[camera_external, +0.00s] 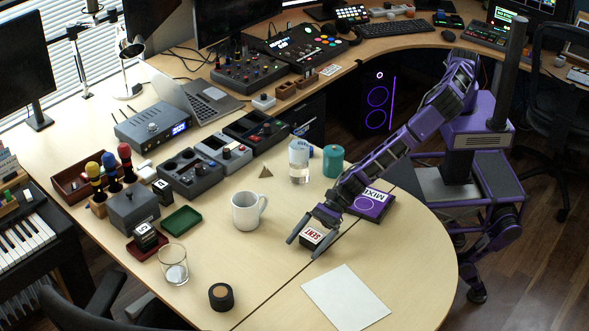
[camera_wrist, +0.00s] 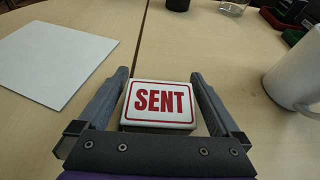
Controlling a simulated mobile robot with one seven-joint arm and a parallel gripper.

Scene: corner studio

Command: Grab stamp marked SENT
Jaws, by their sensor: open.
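The stamp marked SENT (camera_external: 312,236) lies on the light wood desk in the external view, its white top with red lettering facing up. It also shows in the wrist view (camera_wrist: 159,103), with a red border around the word. My gripper (camera_external: 308,236) is low over the desk, with one finger on each side of the stamp. In the wrist view my gripper (camera_wrist: 164,103) is open, with a gap between the stamp and each finger. The underside of the stamp is hidden.
A white mug (camera_external: 246,212) stands left of my gripper. A white paper sheet (camera_external: 345,298) lies in front. A purple box (camera_external: 370,203) is behind right, near my arm. A glass (camera_external: 173,264) and a round dark container (camera_external: 221,296) stand front left.

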